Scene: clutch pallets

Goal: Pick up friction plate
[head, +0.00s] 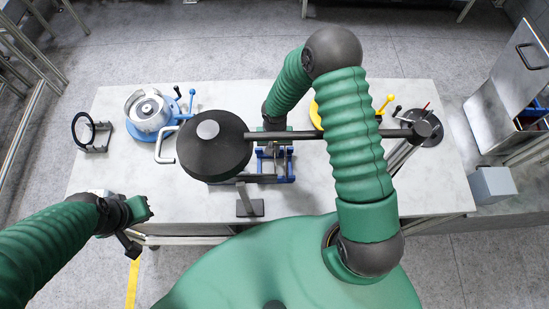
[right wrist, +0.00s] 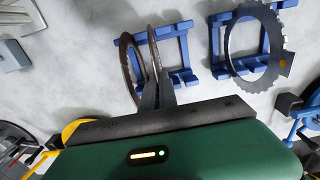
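In the right wrist view a thin brownish ring, likely the friction plate (right wrist: 126,62), stands steeply tilted at a blue stand (right wrist: 182,45). My right gripper (right wrist: 156,85) reaches to this ring. A second thin curved edge rises beside it; I cannot tell whether it belongs to the same ring. The fingers look close together, but whether they grip the ring is unclear. A grey toothed ring (right wrist: 231,52) rests on another blue stand (right wrist: 214,25). In the head view my right gripper (head: 272,138) is partly hidden by a black lamp. My left gripper (head: 142,208) hangs near the table's front left, apart from everything.
The black round lamp (head: 212,158) with a white handle and long pole hangs over the table (head: 110,175). A blue-based clutch housing (head: 150,112) and a black ring on a stand (head: 83,130) are at the left. Yellow and black levers stand at the right.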

